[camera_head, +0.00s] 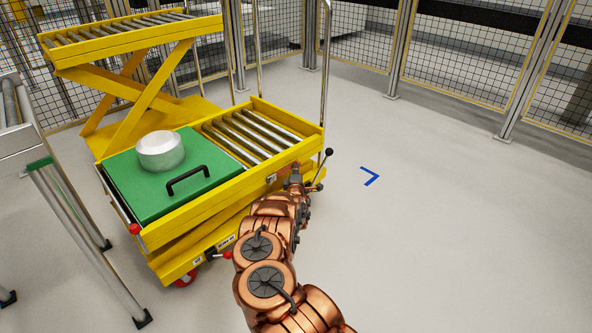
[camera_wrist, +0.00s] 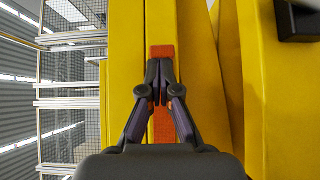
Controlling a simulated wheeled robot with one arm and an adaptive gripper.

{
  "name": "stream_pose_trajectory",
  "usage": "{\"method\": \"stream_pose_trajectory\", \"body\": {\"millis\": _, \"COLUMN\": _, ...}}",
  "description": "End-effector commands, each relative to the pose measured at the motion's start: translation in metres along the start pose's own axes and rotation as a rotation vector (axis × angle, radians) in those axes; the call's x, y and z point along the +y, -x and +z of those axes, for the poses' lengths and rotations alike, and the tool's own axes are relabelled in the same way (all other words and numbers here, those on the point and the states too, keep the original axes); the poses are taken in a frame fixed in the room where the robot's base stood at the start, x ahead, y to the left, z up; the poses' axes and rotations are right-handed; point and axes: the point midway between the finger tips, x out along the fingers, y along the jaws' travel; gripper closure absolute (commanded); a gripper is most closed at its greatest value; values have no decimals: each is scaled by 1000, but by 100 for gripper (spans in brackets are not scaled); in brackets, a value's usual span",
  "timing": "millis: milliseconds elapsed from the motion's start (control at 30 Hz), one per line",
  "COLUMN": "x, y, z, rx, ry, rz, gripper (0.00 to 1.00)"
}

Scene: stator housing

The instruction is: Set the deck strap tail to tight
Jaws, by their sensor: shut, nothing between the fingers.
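An orange-red strip (camera_wrist: 162,51), which looks like the deck strap tail, lies along a yellow beam in the wrist view. It shows above and below my gripper (camera_wrist: 161,97), whose dark fingers are closed together in front of it with nothing between them. I cannot tell whether the fingertips touch the strip. In the head view my gripper (camera_head: 296,170) is at the near right side of the yellow lift cart (camera_head: 222,208). The strap is mostly hidden there, and its tightness cannot be told.
A green deck plate (camera_head: 140,200) with a black handle (camera_head: 187,180) bears a silver cylinder (camera_head: 160,151). Steel rollers (camera_head: 246,135) lie beside it. A black-knobbed lever (camera_head: 324,163) stands close to my gripper. A metal-legged stand (camera_head: 85,235) is at left. The floor at right is clear.

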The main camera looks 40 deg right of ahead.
Motion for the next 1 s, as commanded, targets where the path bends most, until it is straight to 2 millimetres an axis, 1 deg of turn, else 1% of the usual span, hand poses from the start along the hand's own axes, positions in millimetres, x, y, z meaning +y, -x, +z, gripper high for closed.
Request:
{"method": "stream_pose_trajectory", "body": {"millis": 33, "x": 1, "y": 0, "z": 5, "rx": -9, "ry": -1, "rz": 1, "gripper": 100}}
{"method": "stream_pose_trajectory", "body": {"millis": 167, "x": 2, "y": 4, "z": 1, "rx": -8, "ry": -1, "rz": 0, "gripper": 100}}
{"method": "stream_pose_trajectory", "body": {"millis": 367, "x": 5, "y": 22, "z": -18, "rx": -5, "ry": 1, "rz": -1, "gripper": 100}}
{"method": "stream_pose_trajectory", "body": {"millis": 433, "x": 5, "y": 29, "z": -25, "rx": -6, "ry": 3, "rz": -3, "gripper": 100}}
{"method": "stream_pose_trajectory", "body": {"millis": 500, "x": 3, "y": 38, "z": -23, "rx": -8, "ry": 0, "rz": -2, "gripper": 100}}
{"method": "stream_pose_trajectory", "body": {"millis": 867, "x": 3, "y": 88, "z": -21, "rx": -11, "ry": -1, "rz": -2, "gripper": 100}}
{"method": "stream_pose_trajectory", "body": {"millis": 1000, "x": 2, "y": 107, "z": -23, "rx": -8, "ry": -1, "rz": -5, "gripper": 100}}
